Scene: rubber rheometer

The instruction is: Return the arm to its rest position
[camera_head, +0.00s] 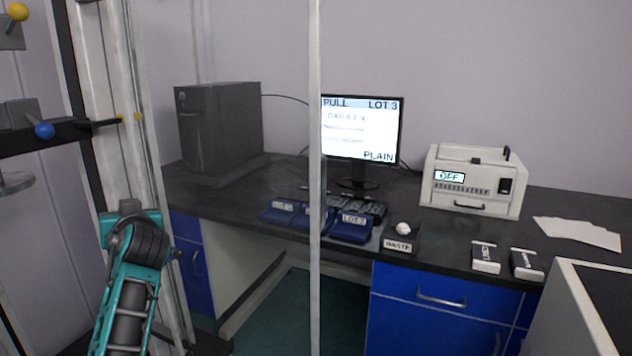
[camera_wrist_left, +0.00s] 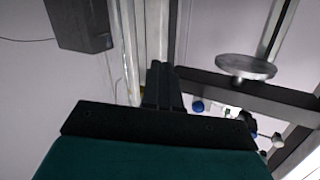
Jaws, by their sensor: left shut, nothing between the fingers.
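My left arm (camera_head: 128,290), teal and dark grey, rises at the lower left of the head view, in front of the machine frame's pale uprights. Its fingers cannot be made out there. In the left wrist view my left gripper (camera_wrist_left: 163,85) is shut and empty, with its dark fingers together. A round metal disc (camera_wrist_left: 246,67) and a dark crossbar (camera_wrist_left: 225,88) of the machine frame are beyond the fingers to the right. My right gripper is in neither view.
A dark desk (camera_head: 460,236) carries a monitor (camera_head: 361,130) reading PULL, LOT 3 and PLAIN, blue trays (camera_head: 350,228), a waste box (camera_head: 400,240) and a white device (camera_head: 472,181) showing OFF. A thin pale upright (camera_head: 315,120) stands in front. A blue knob (camera_head: 44,130) is at the left.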

